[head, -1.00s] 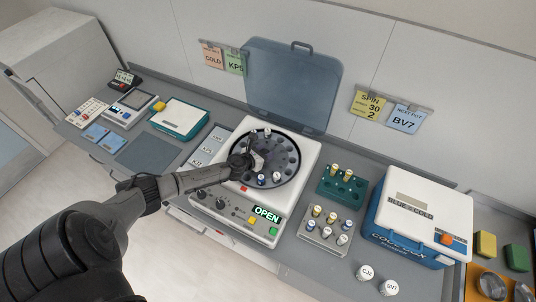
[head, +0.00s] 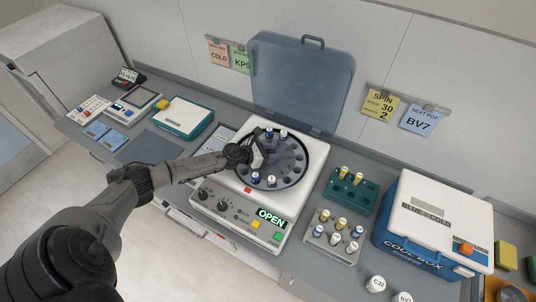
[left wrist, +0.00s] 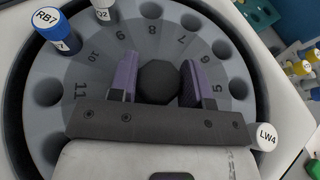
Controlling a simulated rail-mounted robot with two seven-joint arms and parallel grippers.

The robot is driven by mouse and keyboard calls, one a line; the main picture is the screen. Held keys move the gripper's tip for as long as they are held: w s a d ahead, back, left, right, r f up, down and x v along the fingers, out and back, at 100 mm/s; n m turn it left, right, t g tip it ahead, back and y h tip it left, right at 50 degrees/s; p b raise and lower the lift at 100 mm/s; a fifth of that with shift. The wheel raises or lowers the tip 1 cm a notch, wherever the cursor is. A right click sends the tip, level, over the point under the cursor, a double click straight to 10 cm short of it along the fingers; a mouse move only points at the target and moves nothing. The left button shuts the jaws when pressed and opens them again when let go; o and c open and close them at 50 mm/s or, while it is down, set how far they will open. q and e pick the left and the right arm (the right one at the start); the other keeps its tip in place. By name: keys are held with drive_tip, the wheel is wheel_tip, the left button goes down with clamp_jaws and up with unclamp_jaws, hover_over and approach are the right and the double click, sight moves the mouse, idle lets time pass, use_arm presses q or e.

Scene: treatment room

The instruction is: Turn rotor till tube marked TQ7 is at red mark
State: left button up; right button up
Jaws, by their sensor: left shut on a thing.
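The round grey rotor (head: 290,172) sits in the open white centrifuge. My left gripper (head: 256,158) is over its middle, shut on the dark hub knob (left wrist: 160,82), with a purple-padded finger on each side. Several capped tubes stand in the rotor. In the left wrist view, a blue tube reads RB7 (left wrist: 48,20), a white cap reads LW4 (left wrist: 266,135), and another cap (left wrist: 103,14) is cut off by the frame edge. I cannot read TQ7 on any cap. The red mark (head: 247,190) is on the housing at the rotor's front edge. My right gripper is not in view.
The bluish lid (head: 303,85) stands raised behind the rotor. The panel shows OPEN (head: 271,218). A tube rack (head: 333,239), a green rack (head: 350,191) and a cool box (head: 432,225) stand to the right. A teal-edged box (head: 183,117) is at the left.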

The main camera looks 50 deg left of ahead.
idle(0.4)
use_arm(q)
drive_tip(key=o, duration=1.2)
drive_tip(key=shift+s, duration=0.25)
drive_tip(key=b+v, duration=0.1)
drive_tip(key=v, duration=1)
drive_tip(key=shift+s+a+r, duration=0.1)
drive_tip(key=shift+s+a, duration=0.05)
drive_tip(key=shift+s, duration=0.05)
drive_tip(key=shift+b+v, duration=0.3)
drive_tip(key=shift+v, duration=0.55)
drive_tip(key=shift+r, duration=0.15)
